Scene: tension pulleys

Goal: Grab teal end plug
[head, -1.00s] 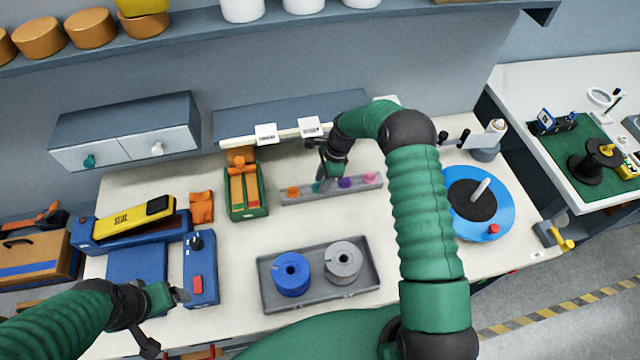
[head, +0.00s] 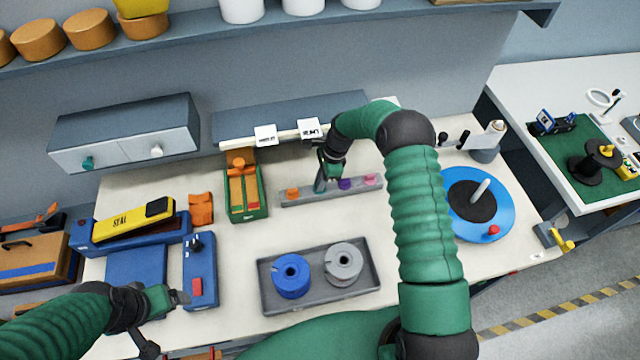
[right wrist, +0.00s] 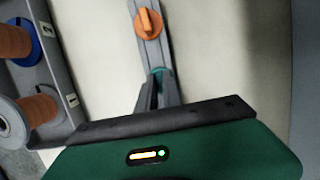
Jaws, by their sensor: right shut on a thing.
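The teal end plug (right wrist: 157,73) shows between the fingers of my right gripper (right wrist: 158,90) in the right wrist view. The gripper is shut on it, and the fingers hide most of the plug. In the head view my right gripper (head: 322,184) points down at the grey plug rack (head: 305,196), between the orange plug (head: 292,193) and the purple plug (head: 344,184). I cannot tell whether the teal plug still sits in the rack. A pink plug (head: 370,179) is at the rack's right end. My left gripper (head: 178,298) is near the blue device; its jaw state is unclear.
A grey tray (head: 318,305) with a blue spool and a grey spool lies in front of the rack. A green box (head: 246,212) with orange pieces is left of it. A blue turntable (head: 490,225) stands at the right. Bare table lies around the rack.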

